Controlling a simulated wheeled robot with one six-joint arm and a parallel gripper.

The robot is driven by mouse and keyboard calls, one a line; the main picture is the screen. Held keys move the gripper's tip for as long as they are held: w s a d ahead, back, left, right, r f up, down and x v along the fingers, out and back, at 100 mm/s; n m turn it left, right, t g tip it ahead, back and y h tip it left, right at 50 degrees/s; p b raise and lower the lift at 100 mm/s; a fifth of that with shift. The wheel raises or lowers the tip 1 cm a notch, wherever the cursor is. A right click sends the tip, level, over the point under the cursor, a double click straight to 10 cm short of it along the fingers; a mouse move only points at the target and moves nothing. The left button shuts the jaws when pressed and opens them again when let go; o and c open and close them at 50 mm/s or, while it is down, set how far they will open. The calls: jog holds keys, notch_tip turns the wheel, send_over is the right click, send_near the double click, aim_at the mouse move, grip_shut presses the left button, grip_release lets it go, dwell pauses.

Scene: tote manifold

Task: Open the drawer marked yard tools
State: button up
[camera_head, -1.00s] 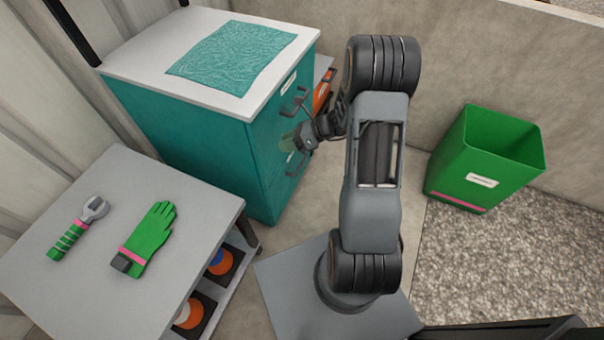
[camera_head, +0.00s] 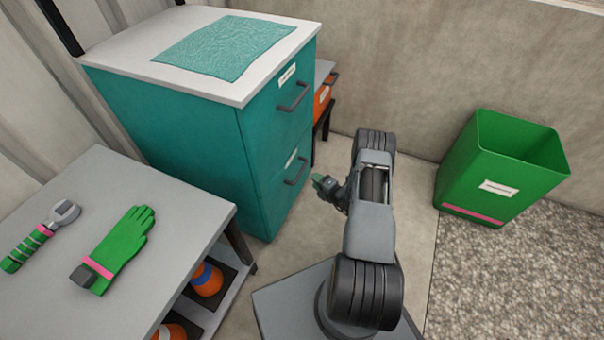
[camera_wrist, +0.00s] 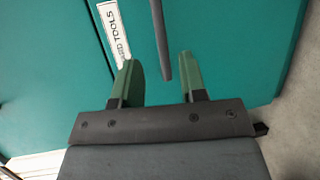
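The teal cabinet (camera_head: 165,125) has two shut drawers, each with a white label and a grey bar handle. In the wrist view, a label (camera_wrist: 120,40) partly reads "...RD TOOLS", on the lower drawer front (camera_wrist: 225,40). That drawer's handle (camera_wrist: 160,45) lies between the lines of my two green fingers, nearer the right one. In the head view the lower handle (camera_head: 296,170) shows to the left of my gripper (camera_head: 318,181), apart from it. My gripper (camera_wrist: 158,60) is open and empty, facing the drawer. The upper handle (camera_head: 294,97) is above.
A grey table (camera_head: 160,190) with a green glove (camera_head: 122,248) and a wrench (camera_head: 62,214) stands at left. A green bin (camera_head: 500,165) stands at right. The floor before the drawers is bare.

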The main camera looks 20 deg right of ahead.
aim_at(302, 170)
jog(key=b+x, duration=0.2)
jog(key=x, duration=0.7)
jog(key=shift+a, duration=0.15)
grip_shut()
dwell(0.3)
